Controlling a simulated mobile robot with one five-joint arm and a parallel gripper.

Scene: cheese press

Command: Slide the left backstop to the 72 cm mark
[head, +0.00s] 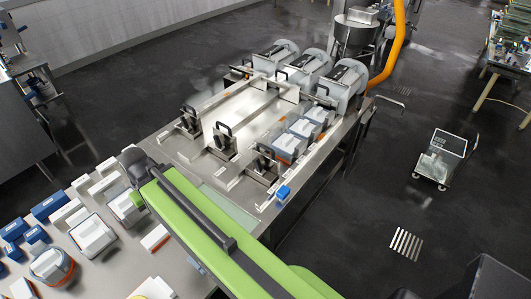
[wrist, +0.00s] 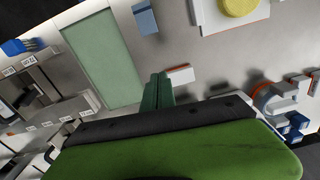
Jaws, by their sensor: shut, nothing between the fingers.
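The press bench (head: 155,148) carries parallel rails with three black-handled backstops in a row at their near ends. The left backstop (head: 189,122) is the leftmost of them, with its dark handle upright. The middle one (head: 222,140) and the right one (head: 264,166) stand beside it. In the wrist view, rail ends with small labels (wrist: 29,60) show at the left; I cannot tell which lane is which.
Several round press cylinders (head: 344,78) stand at the far end. Blue-and-white blocks (head: 305,129) line the bench's right side. White and blue moulds (head: 93,234) crowd the near table at left. A pale green mat (wrist: 100,58) lies between.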

